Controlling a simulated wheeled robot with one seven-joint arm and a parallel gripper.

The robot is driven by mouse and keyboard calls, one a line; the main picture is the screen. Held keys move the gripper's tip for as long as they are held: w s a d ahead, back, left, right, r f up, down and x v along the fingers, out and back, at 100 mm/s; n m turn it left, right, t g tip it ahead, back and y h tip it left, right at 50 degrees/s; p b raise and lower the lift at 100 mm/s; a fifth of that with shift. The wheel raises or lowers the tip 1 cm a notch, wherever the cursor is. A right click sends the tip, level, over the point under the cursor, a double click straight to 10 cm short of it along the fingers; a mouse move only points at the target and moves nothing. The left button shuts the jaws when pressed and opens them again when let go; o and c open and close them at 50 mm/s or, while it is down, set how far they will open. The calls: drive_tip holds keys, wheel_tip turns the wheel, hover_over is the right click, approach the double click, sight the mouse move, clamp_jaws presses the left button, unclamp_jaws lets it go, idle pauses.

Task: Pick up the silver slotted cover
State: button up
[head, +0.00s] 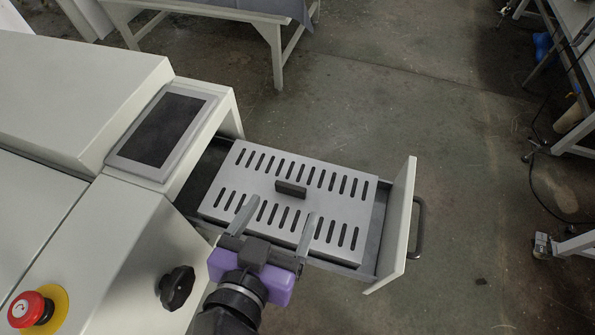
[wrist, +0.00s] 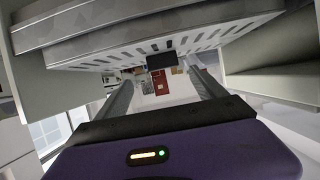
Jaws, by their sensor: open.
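The silver slotted cover (head: 262,192) lies flat in an open drawer of the machine, with rows of dark slots and a small dark block handle (head: 291,188) at its middle. My gripper (head: 282,208) is open and empty, over the cover's near side in the head view. Its two fingers are spread and point toward the handle, one to each side. In the wrist view, the cover (wrist: 222,35) fills the upper part, and its dark handle (wrist: 160,61) shows between the fingers (wrist: 160,77), just beyond them. A gap seems to remain between fingers and handle.
The drawer's front panel (head: 400,222) with a dark pull handle (head: 419,228) stands up right of the cover. Left are the machine's screen (head: 161,129), a black knob (head: 177,287) and a red emergency button (head: 29,309). The floor beyond the drawer is clear.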

sight(289, 189)
drive_tip(key=x, duration=0.2)
drive_tip(key=shift+w+d, duration=0.1)
drive_tip(key=shift+w, duration=0.25)
drive_tip(key=shift+a+p+x, duration=0.15)
drive_tip(key=shift+p+x, duration=0.15)
drive_tip(key=shift+x, duration=1.05)
drive_tip(key=shift+a+p+x, duration=0.15)
drive_tip(key=shift+p+x, duration=0.15)
drive_tip(key=shift+x, duration=1.05)
clamp_jaws()
